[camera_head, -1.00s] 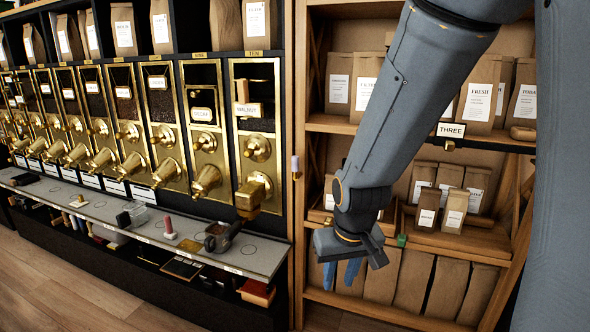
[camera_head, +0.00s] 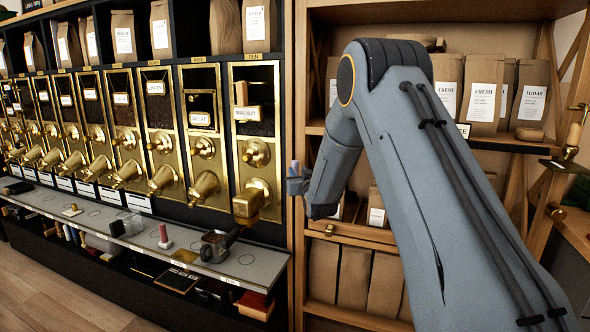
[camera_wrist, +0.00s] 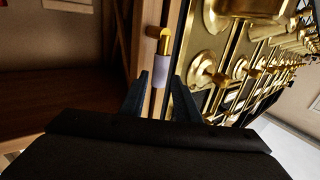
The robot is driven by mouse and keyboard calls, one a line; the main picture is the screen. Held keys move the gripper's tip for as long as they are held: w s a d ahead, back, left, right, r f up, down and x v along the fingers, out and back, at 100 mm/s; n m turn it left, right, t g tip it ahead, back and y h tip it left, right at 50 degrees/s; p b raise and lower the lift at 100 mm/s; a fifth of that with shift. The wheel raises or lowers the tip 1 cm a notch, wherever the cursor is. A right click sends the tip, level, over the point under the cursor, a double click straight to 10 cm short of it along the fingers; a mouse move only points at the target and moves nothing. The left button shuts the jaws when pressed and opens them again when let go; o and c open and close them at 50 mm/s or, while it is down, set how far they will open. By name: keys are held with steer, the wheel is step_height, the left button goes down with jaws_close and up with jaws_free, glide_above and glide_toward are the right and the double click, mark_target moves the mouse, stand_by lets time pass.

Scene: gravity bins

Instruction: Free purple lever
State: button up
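The purple lever (camera_head: 295,167) is a short lavender grip on the post between the brass dispensers and the wooden shelf. In the wrist view its lavender end (camera_wrist: 161,76) points toward me, with a brass fitting behind it. My gripper (camera_head: 297,183) is at the lever in the head view. In the wrist view my gripper (camera_wrist: 161,78) is open, with one dark finger on each side of the lavender end. Small gaps show between the fingers and the grip. How deep the grip sits between the fingertips is hard to tell.
Brass bean dispensers (camera_head: 204,150) line the left side, close to my gripper. A grey counter (camera_head: 262,250) below them holds a dark scoop (camera_head: 215,240) and a pink-handled item (camera_head: 165,237). A wooden shelf (camera_head: 480,143) with paper bags stands right, partly behind my arm.

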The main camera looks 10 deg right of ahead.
mark_target(296, 168)
steer(key=shift+w+p, duration=0.45)
steer(key=shift+w, duration=2.55)
steer(key=shift+a, duration=0.1)
jaws_close()
